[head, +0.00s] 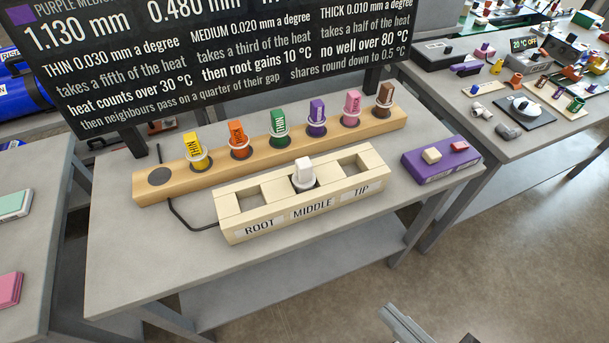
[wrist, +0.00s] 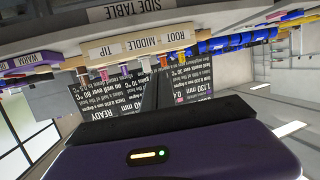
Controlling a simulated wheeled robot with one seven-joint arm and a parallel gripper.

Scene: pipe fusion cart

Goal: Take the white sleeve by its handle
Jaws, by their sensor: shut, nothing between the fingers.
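The white sleeve (head: 303,170) stands upright in the MIDDLE slot of a cream holder (head: 240,226) labelled ROOT, MIDDLE and TIP. Its blocky white handle points up, above a pale ring; its lower part is hidden in the slot. The ROOT and TIP slots look empty.
A wooden rack (head: 155,190) behind the holder carries several coloured sleeves marked THIN or THICK. A purple box (head: 428,172) with two buttons sits to the right. A dark text board (head: 230,60) stands behind. The grey table (head: 140,250) is clear in front.

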